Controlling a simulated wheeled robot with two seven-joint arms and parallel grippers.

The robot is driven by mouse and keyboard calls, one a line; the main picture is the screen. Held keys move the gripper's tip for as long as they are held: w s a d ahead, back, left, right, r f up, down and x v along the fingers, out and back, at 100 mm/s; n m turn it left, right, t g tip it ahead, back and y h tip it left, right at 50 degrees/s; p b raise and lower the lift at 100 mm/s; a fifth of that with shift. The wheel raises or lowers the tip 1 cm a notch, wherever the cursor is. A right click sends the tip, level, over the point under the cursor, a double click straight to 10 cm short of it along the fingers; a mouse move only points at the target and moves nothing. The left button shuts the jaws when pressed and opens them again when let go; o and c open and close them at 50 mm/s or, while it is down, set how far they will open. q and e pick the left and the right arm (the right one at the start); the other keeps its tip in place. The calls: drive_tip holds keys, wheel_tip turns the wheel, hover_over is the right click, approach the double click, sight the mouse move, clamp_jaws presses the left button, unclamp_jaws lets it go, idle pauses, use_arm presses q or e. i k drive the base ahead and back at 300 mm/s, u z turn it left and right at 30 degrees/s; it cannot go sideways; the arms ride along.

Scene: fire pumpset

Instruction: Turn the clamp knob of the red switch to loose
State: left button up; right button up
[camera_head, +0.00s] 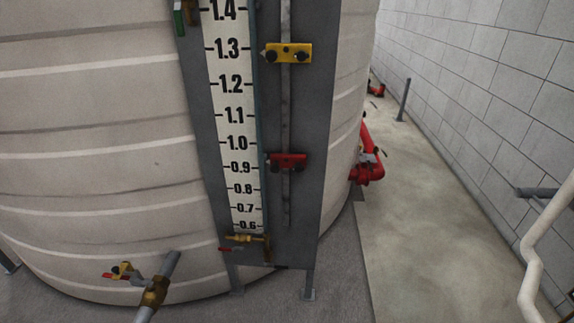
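The red switch (288,160) is a small red block on the vertical grey rod (286,110), beside the 0.9 mark of the white level scale (236,140). Dark round knob shapes show on its front near both ends. They are too small to tell which is the clamp knob or how tight it is. A yellow switch (288,48) with two dark knobs sits higher on the same rod, near the 1.3 mark. Neither of my grippers is in view, and nothing touches the red switch.
The scale and rod are on a dark grey panel (312,215) against a large ribbed cream tank (95,150). Brass valves (150,290) are low at left. Red pipework (368,165) stands right of the panel. A pale bent pipe (532,265) is at far right. Open floor (430,230) lies between.

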sight(299, 167)
drive_tip(key=k, duration=1.2)
drive_tip(key=z, duration=0.9)
drive_tip(key=i, duration=1.6)
drive_tip(key=u, duration=0.25)
